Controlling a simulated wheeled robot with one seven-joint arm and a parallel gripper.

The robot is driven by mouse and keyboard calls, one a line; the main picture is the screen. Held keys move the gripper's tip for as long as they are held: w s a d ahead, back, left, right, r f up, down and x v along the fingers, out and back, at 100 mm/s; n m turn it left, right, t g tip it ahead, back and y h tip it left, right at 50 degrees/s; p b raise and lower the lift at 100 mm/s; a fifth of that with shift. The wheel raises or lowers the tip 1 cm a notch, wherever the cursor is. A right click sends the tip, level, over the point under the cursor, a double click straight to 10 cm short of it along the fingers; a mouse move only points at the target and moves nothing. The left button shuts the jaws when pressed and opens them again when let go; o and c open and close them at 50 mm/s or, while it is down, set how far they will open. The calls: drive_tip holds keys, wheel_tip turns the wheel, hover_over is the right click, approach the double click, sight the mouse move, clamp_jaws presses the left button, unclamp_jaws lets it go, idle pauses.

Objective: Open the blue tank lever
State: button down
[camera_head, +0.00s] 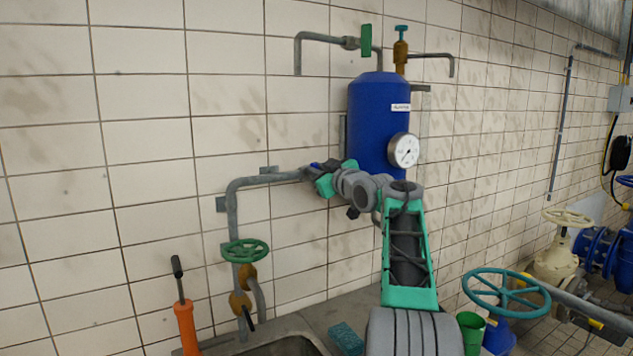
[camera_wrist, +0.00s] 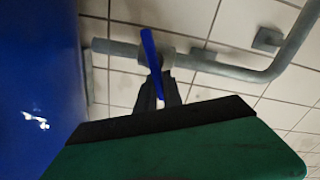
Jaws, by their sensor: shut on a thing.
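The blue tank (camera_head: 378,110) is mounted on the tiled wall, with a round white gauge (camera_head: 404,150) on its front. It also fills the left side of the wrist view (camera_wrist: 35,90). The blue lever (camera_wrist: 151,48) sits on the grey pipe (camera_wrist: 215,63) beside the tank and stands out across the pipe in the wrist view. My gripper (camera_wrist: 159,93) has its dark fingers shut on the lever's lower end. In the head view, my gripper (camera_head: 322,172) is at the pipe left of the tank, and it largely hides the lever.
A green handwheel (camera_head: 246,251) is on the pipe at lower left, above an orange-handled tool (camera_head: 185,322). A green-handled valve (camera_head: 366,42) and a teal-topped valve (camera_head: 401,45) are above the tank. A large teal wheel (camera_head: 506,293) stands at lower right.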

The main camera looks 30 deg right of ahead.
drive_tip(key=n+b, duration=0.1)
drive_tip(key=n, duration=0.1)
drive_tip(key=f+n+b, duration=0.1)
drive_tip(key=n+b, duration=0.1)
drive_tip(key=a+n+b, duration=0.1)
drive_tip(key=n+b, duration=0.1)
drive_tip(key=shift+a+f, duration=0.1)
drive_tip(key=shift+f, duration=0.05)
drive_tip(key=n+b, duration=0.1)
drive_tip(key=n, duration=0.1)
drive_tip(key=n+b, duration=0.1)
drive_tip(key=n, duration=0.1)
drive_tip(key=shift+a+f, duration=0.15)
drive_tip(key=shift+f, duration=0.15)
drive_tip(key=shift+f+n+b, duration=0.25)
drive_tip(key=shift+n+b, duration=0.55)
drive_tip(key=shift+n, duration=0.7)
drive_tip(key=c, duration=1.5)
unclamp_jaws()
